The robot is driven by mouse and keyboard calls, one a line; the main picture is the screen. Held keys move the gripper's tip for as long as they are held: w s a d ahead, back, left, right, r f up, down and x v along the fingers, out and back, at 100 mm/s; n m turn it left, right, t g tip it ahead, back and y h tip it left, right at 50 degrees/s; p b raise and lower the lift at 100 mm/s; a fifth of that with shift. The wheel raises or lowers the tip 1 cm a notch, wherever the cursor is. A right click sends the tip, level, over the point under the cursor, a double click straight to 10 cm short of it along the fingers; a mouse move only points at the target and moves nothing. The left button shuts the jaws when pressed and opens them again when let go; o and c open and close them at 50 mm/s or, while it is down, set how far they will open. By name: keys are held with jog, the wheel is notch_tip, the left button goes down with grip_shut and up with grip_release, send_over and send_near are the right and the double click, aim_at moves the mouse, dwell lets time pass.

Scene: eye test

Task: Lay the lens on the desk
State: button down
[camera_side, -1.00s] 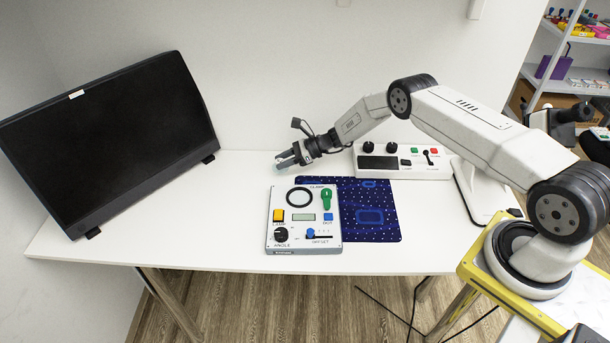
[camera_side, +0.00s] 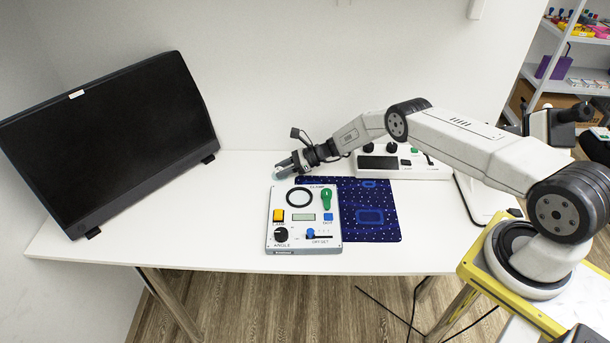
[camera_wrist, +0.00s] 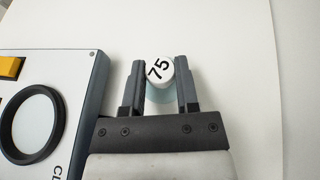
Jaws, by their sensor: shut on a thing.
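My gripper (camera_side: 284,168) is shut on the lens, with one finger on each side of it. In the wrist view the lens (camera_wrist: 160,69) shows a white round face marked "75" and a pale, see-through part below, between the fingertips (camera_wrist: 160,78). In the side view the lens is only a small pale spot at the fingertips. It is low over the white desk (camera_side: 222,215), behind the panel's upper left corner. I cannot tell whether it touches the desk.
A control panel (camera_side: 304,240) with a black ring (camera_side: 299,197) and green clamp lever (camera_side: 326,198) lies close by, partly on a blue patterned mat (camera_side: 385,232). A second control box (camera_side: 430,172) stands behind. A black monitor (camera_side: 110,140) stands left. The desk between is clear.

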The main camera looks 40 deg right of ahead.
jog(key=shift+f, duration=0.15)
jog(key=shift+c, duration=1.8)
grip_release()
jog(key=shift+r, duration=0.2)
jog(key=shift+s+d+r, duration=0.1)
jog(key=shift+s+d, duration=0.05)
jog(key=shift+d, duration=0.15)
jog(key=v, duration=1.1)
jog(key=shift+s+d, duration=0.1)
jog(key=shift+d, duration=0.05)
jog(key=shift+r, duration=0.15)
